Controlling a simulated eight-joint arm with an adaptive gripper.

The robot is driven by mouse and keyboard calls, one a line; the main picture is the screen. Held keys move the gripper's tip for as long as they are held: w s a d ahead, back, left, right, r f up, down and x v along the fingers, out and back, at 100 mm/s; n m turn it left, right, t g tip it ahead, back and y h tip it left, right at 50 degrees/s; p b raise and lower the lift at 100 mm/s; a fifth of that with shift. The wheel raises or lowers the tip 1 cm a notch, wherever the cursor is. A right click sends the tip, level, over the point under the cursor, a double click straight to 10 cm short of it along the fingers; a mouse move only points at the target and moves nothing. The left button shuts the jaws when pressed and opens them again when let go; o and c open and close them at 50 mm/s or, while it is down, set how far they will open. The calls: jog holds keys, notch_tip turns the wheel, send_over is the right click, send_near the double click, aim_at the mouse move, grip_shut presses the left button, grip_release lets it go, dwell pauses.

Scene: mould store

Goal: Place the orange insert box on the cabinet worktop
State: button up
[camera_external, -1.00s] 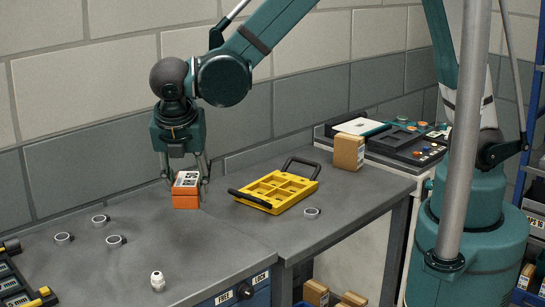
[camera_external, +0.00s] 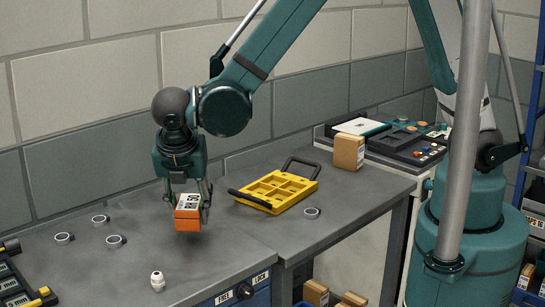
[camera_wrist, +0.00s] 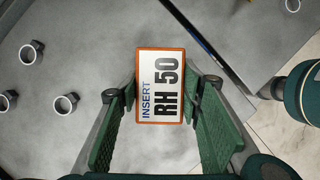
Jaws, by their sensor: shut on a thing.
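The orange insert box (camera_external: 187,222) has a white label on top that reads "INSERT RH 50" in the wrist view (camera_wrist: 160,88). My gripper (camera_external: 189,190) is shut on it, with one green-padded finger on each side of the box in the wrist view. The box is tilted a little in the external view. It is over the grey cabinet worktop (camera_external: 130,270), left of the yellow tray. I cannot tell whether its underside touches the worktop or hangs just above it.
A yellow tray with black handles (camera_external: 276,190) lies to the right. A brown box (camera_external: 348,152) stands at the right bench. The worktop around the box is clear.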

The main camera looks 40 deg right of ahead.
aim_at(188, 206)
jog(key=shift+f, duration=2.05)
jog(key=shift+f+b, duration=0.15)
jog(key=shift+b, duration=0.15)
jog(key=o, duration=1.1)
jog(key=p+v, duration=0.1)
jog(key=v, duration=1)
jog(key=shift+s+a+r, duration=0.15)
jog(key=shift+s+r, duration=0.15)
jog(key=shift+r, duration=0.35)
